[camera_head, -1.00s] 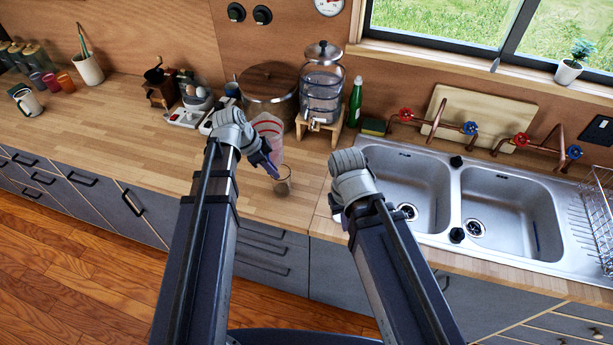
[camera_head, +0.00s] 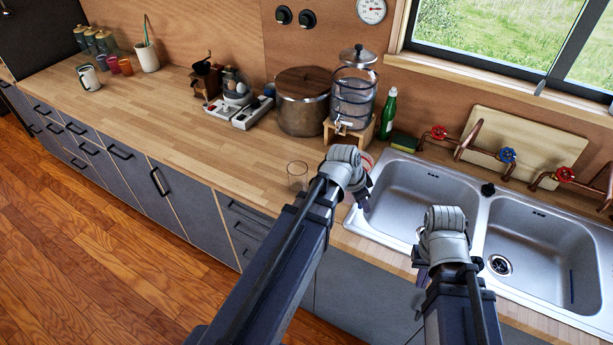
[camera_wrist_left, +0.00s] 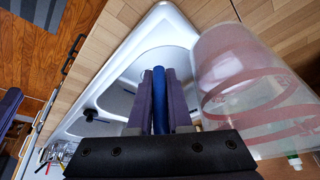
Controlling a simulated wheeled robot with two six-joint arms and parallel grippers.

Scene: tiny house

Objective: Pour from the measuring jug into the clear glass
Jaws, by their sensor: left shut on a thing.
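The clear glass (camera_head: 297,175) stands upright on the wooden counter, left of my left gripper in the head view. My left gripper (camera_head: 362,198) is over the counter edge by the sink. In the left wrist view its fingers (camera_wrist_left: 160,100) are shut on a blue handle. The measuring jug (camera_wrist_left: 250,95), see-through with red bands, is beside the fingers there. In the head view the jug (camera_head: 366,158) is mostly hidden behind my left wrist; I cannot tell its tilt. My right gripper (camera_head: 421,278) hangs over the sink's front edge, its fingertips barely visible.
A double sink (camera_head: 425,190) lies to the right, with copper taps behind it. A water dispenser (camera_head: 354,95), a large pot (camera_head: 302,100) and a green bottle (camera_head: 388,112) stand at the back. The counter left of the glass is clear.

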